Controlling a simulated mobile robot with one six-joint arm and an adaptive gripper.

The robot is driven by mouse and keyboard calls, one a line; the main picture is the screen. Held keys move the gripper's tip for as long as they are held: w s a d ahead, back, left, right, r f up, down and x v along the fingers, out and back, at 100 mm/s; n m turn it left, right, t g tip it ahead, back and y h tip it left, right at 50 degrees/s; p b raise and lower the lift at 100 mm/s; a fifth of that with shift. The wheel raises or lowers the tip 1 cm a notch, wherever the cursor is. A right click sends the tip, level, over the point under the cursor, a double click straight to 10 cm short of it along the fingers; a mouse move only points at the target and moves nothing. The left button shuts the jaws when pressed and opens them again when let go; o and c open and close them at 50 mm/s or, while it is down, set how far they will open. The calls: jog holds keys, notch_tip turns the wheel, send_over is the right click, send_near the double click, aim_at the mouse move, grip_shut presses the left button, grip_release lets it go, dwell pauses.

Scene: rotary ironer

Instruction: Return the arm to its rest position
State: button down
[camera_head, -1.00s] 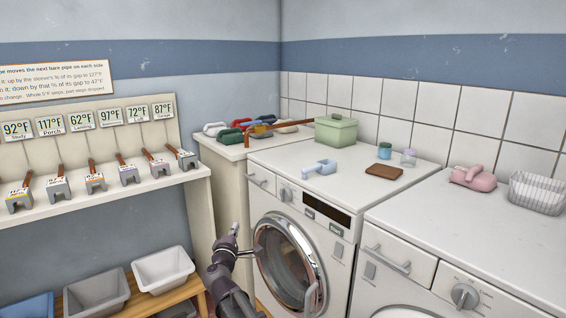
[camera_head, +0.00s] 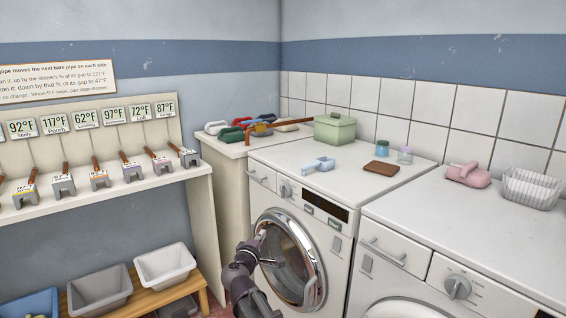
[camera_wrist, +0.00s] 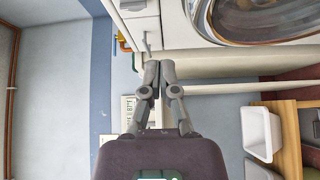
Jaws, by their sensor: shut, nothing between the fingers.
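My gripper (camera_head: 262,240) is low in the head view, in front of the round glass door (camera_head: 290,262) of the left washing machine. My dark arm comes up from the bottom edge. In the wrist view my gripper (camera_wrist: 159,70) has its two fingertips together, with nothing between them. I cannot tell from the head view how far the fingers are from the door, but no contact shows.
A wall shelf (camera_head: 110,192) with several tagged pipe pieces is at left, above a wooden bench with grey (camera_head: 100,290) and white bins (camera_head: 165,265).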

jog(key=s+d+f+m+g+h, duration=0.1)
jog(key=s+d+f+m+g, duration=0.25)
jog(key=d, duration=0.35)
jog(key=s+d+f+m+g, duration=0.2)
jog(key=d+f+m+g, duration=0.15)
jog(key=d, duration=0.35)
jog(key=s+d+f+m+g+h, duration=0.1)
jog(key=s+d+f+m+g, duration=0.15)
jog(key=d+f, duration=0.3)
jog(key=s+d+f+m+g+y, duration=0.2)
jog(key=s+f+g+y, duration=0.15)
jog(key=s, duration=0.45)
jog(key=s+d+f+m+g+y, duration=0.2)
jog(key=s+f+m+g+y, duration=0.15)
jog(key=s, duration=0.45)
notch_tip(320, 180, up, 27)
jog(key=p, duration=2.5)
jog(key=shift+w+d+f+n+g+p, duration=0.15)
jog(key=shift+w+f+n+g+p, duration=0.05)
jog(key=shift+n+g+p, duration=0.2)
